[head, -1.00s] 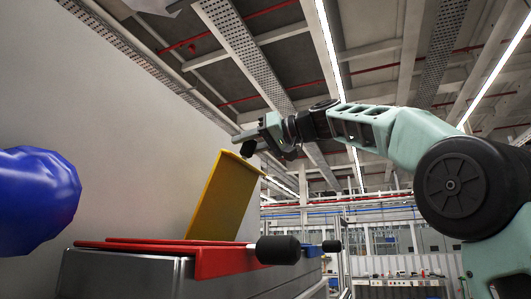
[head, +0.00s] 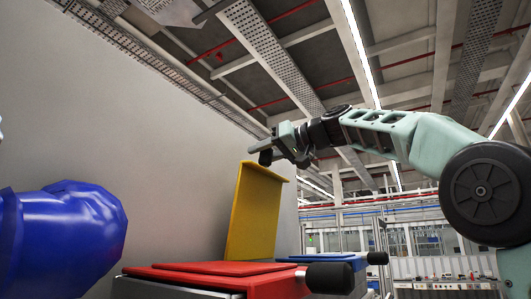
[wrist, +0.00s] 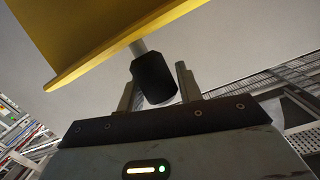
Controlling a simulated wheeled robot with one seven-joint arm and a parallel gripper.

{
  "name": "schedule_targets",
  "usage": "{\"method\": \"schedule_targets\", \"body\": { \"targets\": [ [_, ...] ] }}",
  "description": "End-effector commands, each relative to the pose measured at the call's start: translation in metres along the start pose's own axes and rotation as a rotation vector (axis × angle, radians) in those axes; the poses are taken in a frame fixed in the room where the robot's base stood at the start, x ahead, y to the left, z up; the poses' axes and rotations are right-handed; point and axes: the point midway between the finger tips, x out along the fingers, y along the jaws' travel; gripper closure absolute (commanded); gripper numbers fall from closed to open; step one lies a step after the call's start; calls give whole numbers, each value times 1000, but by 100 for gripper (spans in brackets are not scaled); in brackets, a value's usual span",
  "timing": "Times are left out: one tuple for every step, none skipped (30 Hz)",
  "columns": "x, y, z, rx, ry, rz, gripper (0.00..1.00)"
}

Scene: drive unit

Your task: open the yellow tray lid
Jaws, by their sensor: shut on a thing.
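The yellow tray lid (head: 254,212) stands raised, close to upright, above the red lid in the head view. Its edge also fills the top left of the wrist view (wrist: 95,35). My gripper (head: 268,157) is at the lid's top edge in the head view. In the wrist view, my gripper (wrist: 157,88) has its two fingers on either side of the lid's black handle (wrist: 152,78), shut on it. The lid's lower end is hidden behind the red lid.
A red lid (head: 200,271) with a black handle (head: 330,278) lies flat in front. A blue lid (head: 335,260) lies flat behind it, with another black handle (head: 377,258). A shiny blue object (head: 70,240) stands at the left. A plain wall (head: 130,125) rises behind the lid.

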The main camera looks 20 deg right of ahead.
Motion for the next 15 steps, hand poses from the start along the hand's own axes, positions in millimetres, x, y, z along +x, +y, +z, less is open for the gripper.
{"method": "schedule_targets", "body": {
  "targets": [
    [7,2,11,12,-26,-11,59],
    [7,2,11,12,-26,-11,51],
    [7,2,10,11,-25,-10,48],
    [6,2,10,10,-23,-9,48],
    [6,2,9,9,-22,-9,48],
    [5,2,8,8,-20,-8,48],
    [5,1,8,8,-19,-7,48],
    [4,1,7,7,-18,-6,48],
    [4,1,7,7,-17,-6,48],
    [4,1,6,6,-16,-5,48],
    [3,2,6,6,-15,-5,48],
    [1,2,6,6,-14,-4,48],
    [0,2,6,5,-14,-4,48],
    [-3,2,7,5,-13,-4,48],
    [-7,2,7,4,-12,-3,48]
  ]
}}
